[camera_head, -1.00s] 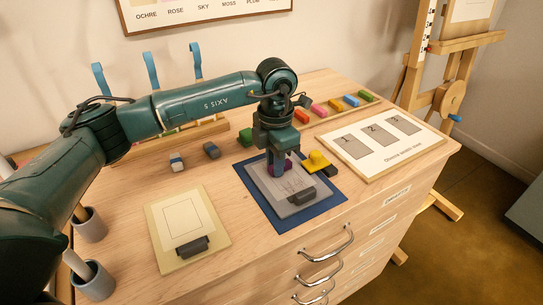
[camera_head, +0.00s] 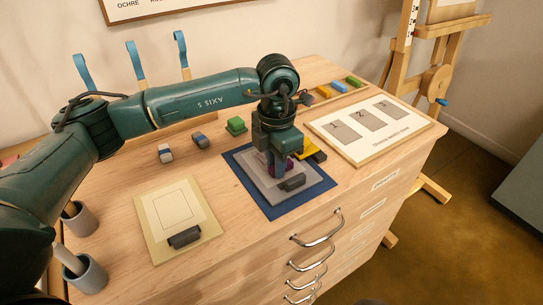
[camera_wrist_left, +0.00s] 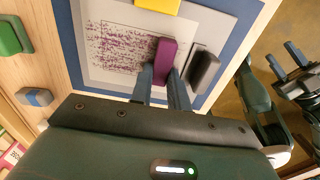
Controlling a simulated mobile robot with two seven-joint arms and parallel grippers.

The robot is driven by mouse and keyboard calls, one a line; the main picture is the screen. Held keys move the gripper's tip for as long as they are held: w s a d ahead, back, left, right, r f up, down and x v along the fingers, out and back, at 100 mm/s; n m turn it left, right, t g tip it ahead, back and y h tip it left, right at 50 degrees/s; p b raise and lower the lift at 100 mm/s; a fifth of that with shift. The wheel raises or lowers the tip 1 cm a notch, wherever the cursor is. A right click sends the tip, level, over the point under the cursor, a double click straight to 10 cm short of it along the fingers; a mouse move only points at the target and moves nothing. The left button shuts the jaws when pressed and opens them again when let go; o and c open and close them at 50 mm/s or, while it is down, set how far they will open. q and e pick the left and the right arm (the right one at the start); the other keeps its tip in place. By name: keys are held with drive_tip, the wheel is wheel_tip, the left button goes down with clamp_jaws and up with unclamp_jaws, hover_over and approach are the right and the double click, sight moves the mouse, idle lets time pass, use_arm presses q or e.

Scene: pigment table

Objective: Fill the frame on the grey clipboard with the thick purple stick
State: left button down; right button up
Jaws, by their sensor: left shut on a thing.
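The grey clipboard (camera_head: 259,183) lies on a dark blue mat (camera_head: 283,206), its black clip (camera_head: 291,182) towards the front. My left gripper (camera_head: 276,168) is over it, shut on the thick purple stick (camera_wrist_left: 166,62). In the left wrist view the gripper (camera_wrist_left: 162,78) holds the stick low over the white paper (camera_wrist_left: 107,77), close to the clip; contact is hard to tell. Dense purple strokes (camera_wrist_left: 120,48) cover much of the thin-lined frame, with pale gaps between them. My right gripper (camera_wrist_left: 286,60) shows at the right of the wrist view, fingers apart and empty.
A green block (camera_head: 236,126) and grey-blue blocks (camera_head: 166,153) lie behind left. A cream clipboard (camera_head: 153,219) is at left, a numbered sheet board (camera_head: 352,145) at right. Cups (camera_head: 88,273) stand front left.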

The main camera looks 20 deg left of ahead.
sight(259, 154)
use_arm(q)
drive_tip(key=shift+s+d, duration=0.2)
drive_tip(key=shift+d, duration=0.05)
drive_tip(key=shift+w+a, duration=0.1)
drive_tip(key=shift+w+a+b, duration=0.45)
drive_tip(key=shift+w+a, duration=0.25)
drive_tip(key=shift+a, duration=0.2)
drive_tip(key=shift+w+a+b, duration=0.4)
drive_tip(key=shift+w+a, duration=0.25)
drive_tip(key=shift+a, duration=0.2)
drive_tip(key=shift+w+a, duration=0.95)
drive_tip(key=shift+a, duration=0.3)
drive_tip(key=shift+r, duration=0.15)
wheel_tip(259, 154, up, 7)
drive_tip(key=p, duration=0.4)
